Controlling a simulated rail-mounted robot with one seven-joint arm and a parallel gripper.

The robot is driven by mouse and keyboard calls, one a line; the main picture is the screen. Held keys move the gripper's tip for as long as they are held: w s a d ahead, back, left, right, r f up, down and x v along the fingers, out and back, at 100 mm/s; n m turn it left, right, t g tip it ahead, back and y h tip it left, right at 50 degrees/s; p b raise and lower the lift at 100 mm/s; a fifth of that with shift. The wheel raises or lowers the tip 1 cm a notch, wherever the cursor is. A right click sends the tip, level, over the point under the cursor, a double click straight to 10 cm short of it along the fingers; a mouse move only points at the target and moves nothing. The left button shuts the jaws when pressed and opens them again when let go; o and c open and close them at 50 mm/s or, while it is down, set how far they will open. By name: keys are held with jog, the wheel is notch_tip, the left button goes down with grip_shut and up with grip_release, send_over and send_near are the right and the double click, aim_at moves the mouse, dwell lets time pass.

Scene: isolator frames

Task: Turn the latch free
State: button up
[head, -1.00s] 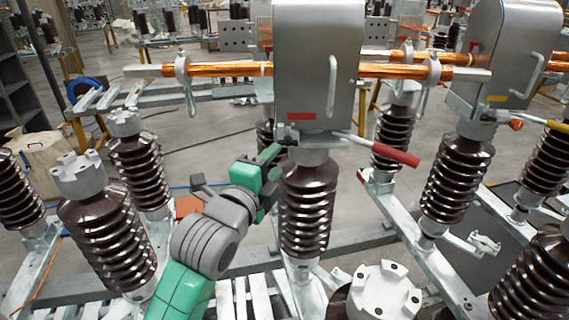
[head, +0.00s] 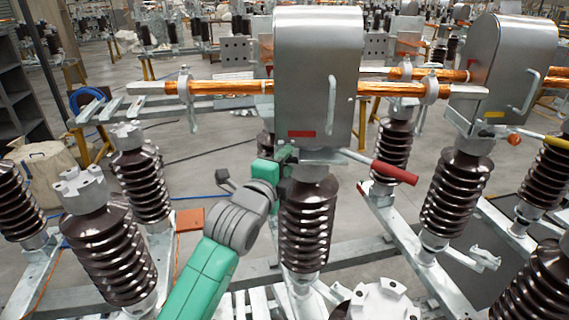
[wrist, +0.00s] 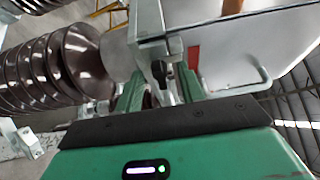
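The latch (wrist: 160,72) shows in the wrist view as a small dark and metal piece at the lower edge of a grey metal housing (head: 318,75). My gripper (head: 283,158) is at the underside of that housing, beside the top of a brown insulator (head: 305,220). In the wrist view my gripper (wrist: 158,88) has its two green fingers apart, one on each side of the latch, with gaps visible. Contact with the latch cannot be made out. In the head view the latch is too small and covered to tell.
A red-handled lever (head: 394,172) sticks out to the right below the housing. A copper bar (head: 225,88) runs through the housing. More ribbed insulators (head: 105,250) stand to the left, and a second housing (head: 505,70) stands at the right.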

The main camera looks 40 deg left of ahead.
grip_shut()
jog(key=shift+f+b, duration=0.15)
jog(key=shift+b, duration=0.2)
jog(key=shift+f+n+b, duration=0.15)
jog(key=shift+n+b, duration=0.55)
jog(key=n+t+y+b, duration=0.1)
jog(key=n+b, duration=0.2)
jog(key=shift+f+n, duration=0.15)
jog(key=shift+n, duration=0.15)
jog(key=shift+w+d+n+g+y+b, duration=0.15)
jog(key=shift+n+y+b, duration=0.35)
jog(key=shift+n+y, duration=1.6)
jog(key=shift+d+n+g+y+b, duration=0.1)
jog(key=shift+n+y+b, duration=0.45)
jog(key=shift+n, duration=3)
jog(key=shift+w+d+n+g+y+b, duration=0.15)
jog(key=shift+n+y+b, duration=0.35)
jog(key=shift+n+y, duration=1.6)
jog(key=shift+a+n+h, duration=0.1)
jog(key=shift+n+h, duration=0.65)
jog(key=shift+n, duration=0.4)
